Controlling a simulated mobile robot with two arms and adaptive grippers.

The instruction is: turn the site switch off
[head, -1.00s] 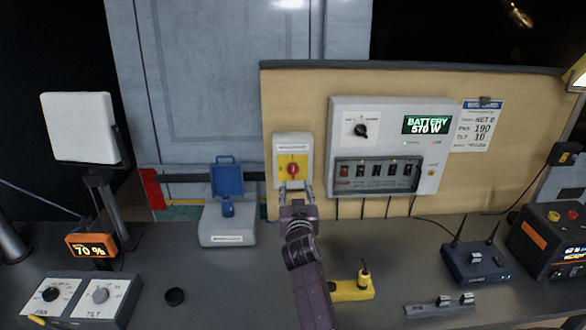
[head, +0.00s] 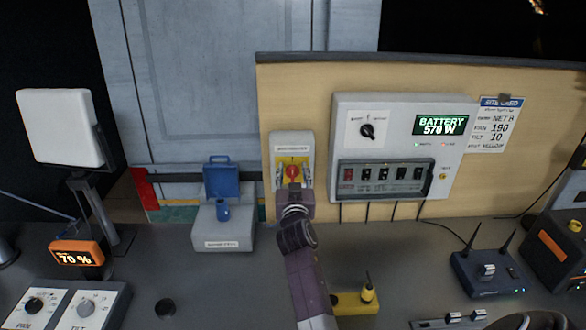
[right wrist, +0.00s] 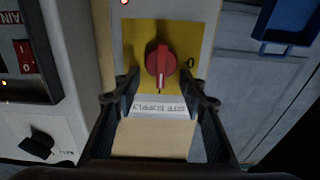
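The site switch is a red rotary knob (head: 292,171) on a yellow plate in a pale box on the tan panel. In the right wrist view, which is upside down, the red knob (right wrist: 160,64) has its white mark pointing down toward the site supply label (right wrist: 160,107). A 0 is printed to the right of the knob, and the mark is not on it. My right gripper (head: 294,184) is in front of the switch. Its fingers (right wrist: 163,84) are open, one either side of the knob's lower part; contact is not clear. My left gripper is not in view.
A grey power unit (head: 400,110) with a black knob and a row of breakers is close right of the switch. A blue-lidded box (head: 222,180) stands to the left. A yellow plug block (head: 355,302) lies on the desk beside my right arm.

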